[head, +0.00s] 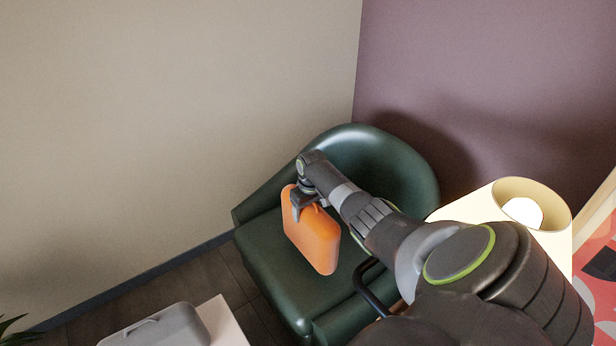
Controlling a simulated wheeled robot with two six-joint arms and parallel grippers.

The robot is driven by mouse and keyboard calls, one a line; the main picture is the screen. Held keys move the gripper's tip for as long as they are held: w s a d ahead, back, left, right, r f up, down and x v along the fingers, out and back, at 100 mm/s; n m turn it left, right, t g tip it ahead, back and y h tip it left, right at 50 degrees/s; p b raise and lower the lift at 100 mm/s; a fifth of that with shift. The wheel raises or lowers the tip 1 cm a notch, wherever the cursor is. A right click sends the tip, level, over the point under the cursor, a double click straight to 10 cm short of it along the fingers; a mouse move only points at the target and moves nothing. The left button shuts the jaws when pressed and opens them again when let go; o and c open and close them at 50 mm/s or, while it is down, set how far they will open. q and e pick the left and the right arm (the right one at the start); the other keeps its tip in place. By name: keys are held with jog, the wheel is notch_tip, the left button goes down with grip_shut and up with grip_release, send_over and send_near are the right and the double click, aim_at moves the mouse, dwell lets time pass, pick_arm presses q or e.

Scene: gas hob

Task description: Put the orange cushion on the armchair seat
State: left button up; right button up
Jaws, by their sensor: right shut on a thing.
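The orange cushion (314,240) hangs tilted on edge, in front of the green armchair's backrest and over its seat in the head view. My right gripper (304,206) is shut on the cushion's upper edge. The dark green armchair (381,157) stands in the corner, with its seat (262,243) partly hidden behind the cushion and my right arm. I cannot tell whether the cushion's lower edge touches the seat. My left gripper is not in view.
A lit lamp with a cream shade (556,213) stands right of the armchair, behind my right arm. A grey case-like object with a handle (165,326) lies on a pale surface at lower left. Walls close off the back. Dark floor shows between the pale surface and the armchair.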

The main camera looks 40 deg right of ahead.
pick_arm(q)
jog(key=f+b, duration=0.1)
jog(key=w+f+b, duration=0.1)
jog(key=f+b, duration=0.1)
jog(key=b, duration=0.1)
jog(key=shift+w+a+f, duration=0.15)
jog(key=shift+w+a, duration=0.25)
pick_arm(e)
notch_tip(320, 180, down, 4)
jog(key=shift+f, duration=0.2)
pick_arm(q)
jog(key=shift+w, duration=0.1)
pick_arm(e)
jog(key=o, duration=1.5)
jog(key=shift+f, duration=0.1)
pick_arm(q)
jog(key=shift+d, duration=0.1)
